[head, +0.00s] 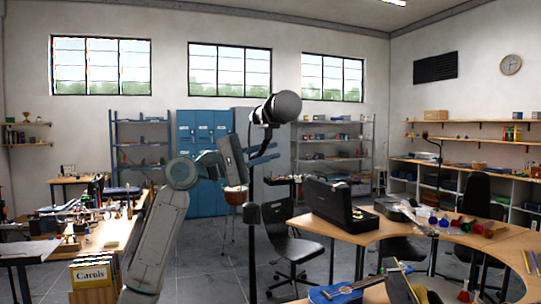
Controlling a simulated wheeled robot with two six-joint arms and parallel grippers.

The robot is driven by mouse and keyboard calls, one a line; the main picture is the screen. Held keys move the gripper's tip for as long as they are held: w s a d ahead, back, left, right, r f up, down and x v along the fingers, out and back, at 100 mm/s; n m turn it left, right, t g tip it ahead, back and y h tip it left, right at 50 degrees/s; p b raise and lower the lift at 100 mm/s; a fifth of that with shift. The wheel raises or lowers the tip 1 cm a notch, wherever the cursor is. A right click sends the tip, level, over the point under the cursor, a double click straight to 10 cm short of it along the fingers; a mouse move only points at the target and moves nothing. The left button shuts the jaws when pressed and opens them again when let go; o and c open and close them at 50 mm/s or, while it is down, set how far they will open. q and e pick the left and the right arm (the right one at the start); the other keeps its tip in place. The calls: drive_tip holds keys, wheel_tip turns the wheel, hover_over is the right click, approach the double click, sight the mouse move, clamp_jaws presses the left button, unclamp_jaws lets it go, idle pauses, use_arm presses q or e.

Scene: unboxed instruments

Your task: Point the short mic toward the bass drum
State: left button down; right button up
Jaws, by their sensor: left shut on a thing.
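The short mic (284,106) has a large dark rounded head and sits at the top of a thin black stand (251,245) in the middle of the head view. Its head faces right and slightly up. My left gripper (266,150) comes in from the left, just below the mic head, and is shut on the mic's lower part. The gripper and the stand's top overlap, so the exact grip is partly hidden. I cannot make out a bass drum for certain; a small orange-brown drum (236,196) stands on thin legs behind my gripper.
A curved wooden desk (342,236) at right carries an open black case (341,205) and small coloured items. A blue stringed instrument (342,291) lies at the front. A cluttered bench stands at left, with a Carols book (93,274) nearby. A black chair (290,247) stands behind the stand.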

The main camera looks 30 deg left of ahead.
use_arm(q)
drive_tip(key=shift+s+a+m+g+h, duration=0.25)
drive_tip(key=shift+s+m+g+h, duration=0.1)
drive_tip(key=shift+m+g+h, duration=0.5)
drive_tip(key=shift+s+a+m+g+h, duration=0.3)
drive_tip(key=shift+m+g+h, duration=0.2)
drive_tip(key=shift+g, duration=0.55)
drive_tip(key=shift+s+b, duration=0.1)
drive_tip(key=shift+b, duration=0.2)
drive_tip(key=c, duration=1.5)
unclamp_jaws()
drive_tip(key=shift+o, duration=0.2)
